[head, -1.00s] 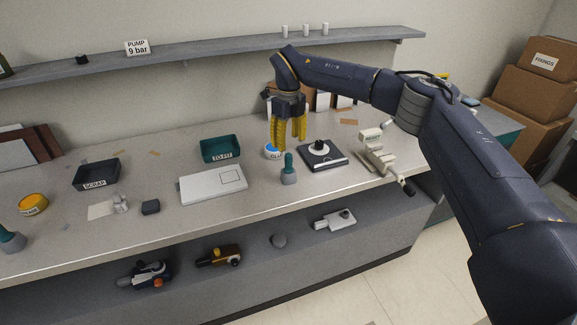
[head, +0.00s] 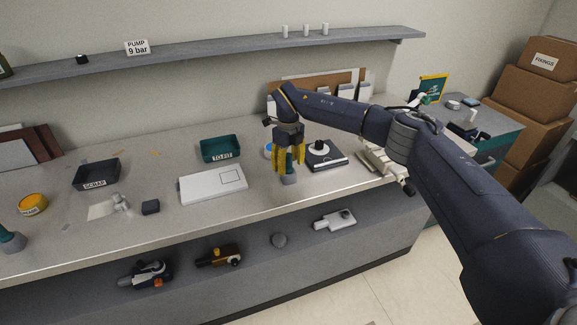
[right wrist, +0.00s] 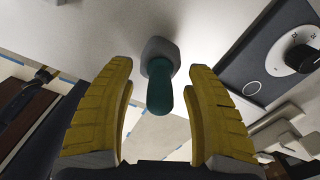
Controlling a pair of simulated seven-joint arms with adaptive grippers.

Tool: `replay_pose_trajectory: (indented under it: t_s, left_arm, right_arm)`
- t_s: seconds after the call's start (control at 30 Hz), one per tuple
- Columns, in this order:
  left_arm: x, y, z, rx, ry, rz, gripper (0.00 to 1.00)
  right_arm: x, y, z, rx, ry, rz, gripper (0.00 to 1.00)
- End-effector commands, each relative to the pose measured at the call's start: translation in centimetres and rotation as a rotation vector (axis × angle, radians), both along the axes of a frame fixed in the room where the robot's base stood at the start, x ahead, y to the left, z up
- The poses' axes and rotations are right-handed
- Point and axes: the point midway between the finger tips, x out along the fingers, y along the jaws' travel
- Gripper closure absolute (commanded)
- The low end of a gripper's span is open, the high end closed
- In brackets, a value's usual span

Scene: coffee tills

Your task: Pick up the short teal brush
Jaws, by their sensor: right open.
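The short teal brush stands upright on the counter with its grey head down and teal handle up. In the head view the brush (head: 289,178) is partly covered by the yellow fingers of my right gripper (head: 289,160), which point down around its handle. In the right wrist view the brush's teal handle (right wrist: 160,92) lies between the two open yellow fingers (right wrist: 160,118), with a visible gap on each side. My right gripper is open and holds nothing. My left gripper is not in view.
A dark square scale-like device with a round knob (head: 325,156) stands close on the right. A white flat box (head: 213,185) lies to the left, with a teal TO FIT tray (head: 220,148) behind it.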

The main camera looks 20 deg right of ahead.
Motion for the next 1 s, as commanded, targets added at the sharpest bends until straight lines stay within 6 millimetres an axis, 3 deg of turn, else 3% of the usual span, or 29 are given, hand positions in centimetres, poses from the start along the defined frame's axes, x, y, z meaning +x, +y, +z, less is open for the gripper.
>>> replay_pose_trajectory:
  t_s: [0.33, 0.8, 1.0]
  left_arm:
    - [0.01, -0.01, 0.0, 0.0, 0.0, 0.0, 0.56]
    - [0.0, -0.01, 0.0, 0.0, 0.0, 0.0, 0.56]
    - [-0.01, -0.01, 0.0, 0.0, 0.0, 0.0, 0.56]
  right_arm:
    - [0.03, 0.01, -0.34, 0.0, -0.001, 0.0, 0.45]
    - [0.01, 0.02, -0.33, 0.0, -0.001, 0.0, 1.0]
    - [0.02, 0.01, -0.33, 0.0, -0.001, 0.0, 1.0]
